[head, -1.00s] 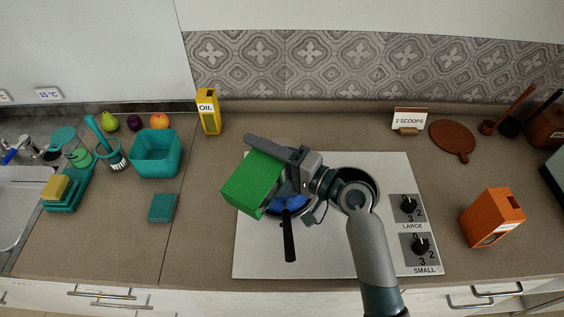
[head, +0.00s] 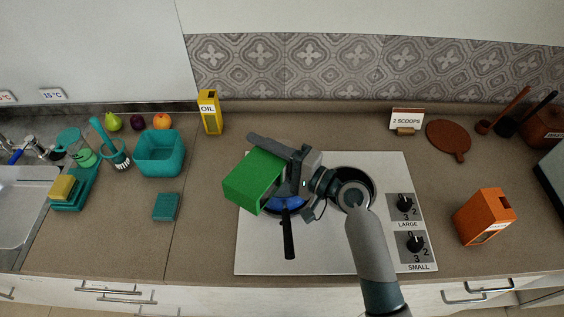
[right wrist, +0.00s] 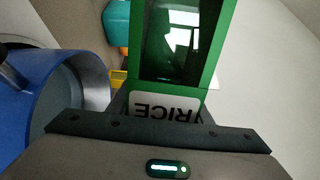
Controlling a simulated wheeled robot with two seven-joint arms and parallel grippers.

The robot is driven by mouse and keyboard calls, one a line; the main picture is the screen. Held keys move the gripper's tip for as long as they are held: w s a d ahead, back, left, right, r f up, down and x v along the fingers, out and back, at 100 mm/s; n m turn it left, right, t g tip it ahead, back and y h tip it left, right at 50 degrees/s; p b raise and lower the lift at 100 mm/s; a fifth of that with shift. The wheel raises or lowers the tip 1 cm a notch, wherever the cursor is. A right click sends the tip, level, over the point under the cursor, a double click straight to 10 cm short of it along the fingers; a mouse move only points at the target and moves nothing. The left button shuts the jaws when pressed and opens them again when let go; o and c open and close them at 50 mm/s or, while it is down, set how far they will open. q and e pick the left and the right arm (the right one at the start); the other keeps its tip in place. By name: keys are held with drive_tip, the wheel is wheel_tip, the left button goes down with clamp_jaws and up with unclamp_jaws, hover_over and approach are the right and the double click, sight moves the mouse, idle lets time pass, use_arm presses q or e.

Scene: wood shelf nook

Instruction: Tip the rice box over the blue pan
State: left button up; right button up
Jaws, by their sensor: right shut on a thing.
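The green rice box (head: 254,181) is held tilted above the blue pan, its lower end towards the left in the head view. My right gripper (head: 289,169) is shut on it. In the right wrist view the box (right wrist: 212,60) shows a dark window and a label reading RICE. The blue pan (head: 288,205) sits on the stove below, mostly hidden by the box and gripper, with its black handle towards the front. The pan (right wrist: 35,95) also shows at the left of the right wrist view. I cannot see any rice falling. My left gripper is not in view.
A dark pan (head: 366,183) stands on the white stove (head: 330,248), partly behind my right arm. An orange box (head: 485,216) is at the right, a yellow oil box (head: 210,112) at the back. A teal bin (head: 160,153) and sponge-like block (head: 166,207) are left.

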drive_tip(key=shift+w+d+r+m+p, duration=0.1)
drive_tip(key=shift+r+m+p, duration=0.05)
drive_tip(key=shift+m+p, duration=0.75)
drive_tip(key=shift+w+r+m+p, duration=0.1)
drive_tip(key=shift+m+p, duration=0.7)
drive_tip(key=shift+p, duration=0.15)
idle(6.2)
